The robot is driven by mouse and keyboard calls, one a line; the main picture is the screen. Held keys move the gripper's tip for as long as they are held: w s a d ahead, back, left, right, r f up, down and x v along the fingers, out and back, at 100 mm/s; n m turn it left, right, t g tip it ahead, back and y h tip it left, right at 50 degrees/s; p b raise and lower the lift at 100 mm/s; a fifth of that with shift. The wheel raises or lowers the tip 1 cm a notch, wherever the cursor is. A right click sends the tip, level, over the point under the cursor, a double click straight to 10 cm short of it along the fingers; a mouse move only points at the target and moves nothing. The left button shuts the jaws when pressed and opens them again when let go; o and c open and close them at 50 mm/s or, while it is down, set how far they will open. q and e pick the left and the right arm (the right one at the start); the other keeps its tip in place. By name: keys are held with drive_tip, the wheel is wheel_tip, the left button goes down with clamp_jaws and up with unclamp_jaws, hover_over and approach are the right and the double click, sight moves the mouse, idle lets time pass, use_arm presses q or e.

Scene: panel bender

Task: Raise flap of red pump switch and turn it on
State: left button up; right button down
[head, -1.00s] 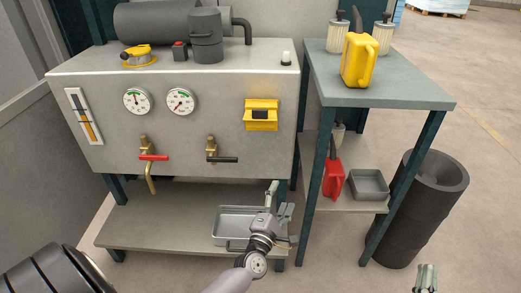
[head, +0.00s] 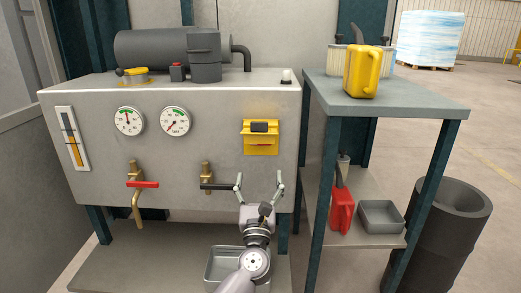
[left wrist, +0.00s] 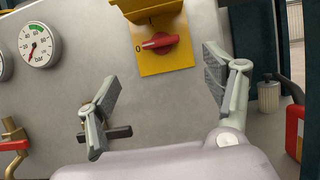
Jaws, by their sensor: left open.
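The pump switch (head: 260,146) is a yellow box on the right of the grey panel, with a black patch on its upper part and a red strip below. In the left wrist view its red knob (left wrist: 158,42) lies about level, with a "0" to its left. A yellow flap (left wrist: 148,8) juts out above the knob and is cut off by the frame's top; how far it is raised is unclear. My left gripper (head: 260,176) is open and empty below the switch, apart from it; its spread fingers (left wrist: 160,78) show below the knob. My right gripper is out of view.
A black-handled tap (head: 215,186) is just left of my left gripper. A red-handled tap (head: 142,184) and two gauges (head: 175,121) are farther left. A side table (head: 420,97) with a yellow jug (head: 361,72) stands at right. The panel around the switch is clear.

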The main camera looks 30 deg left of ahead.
use_arm(q)
drive_tip(key=b+x, duration=0.1)
drive_tip(key=x, duration=1.1)
drive_tip(key=shift+b, duration=0.3)
drive_tip(key=c, duration=1.2)
drive_tip(key=shift+o, duration=0.2)
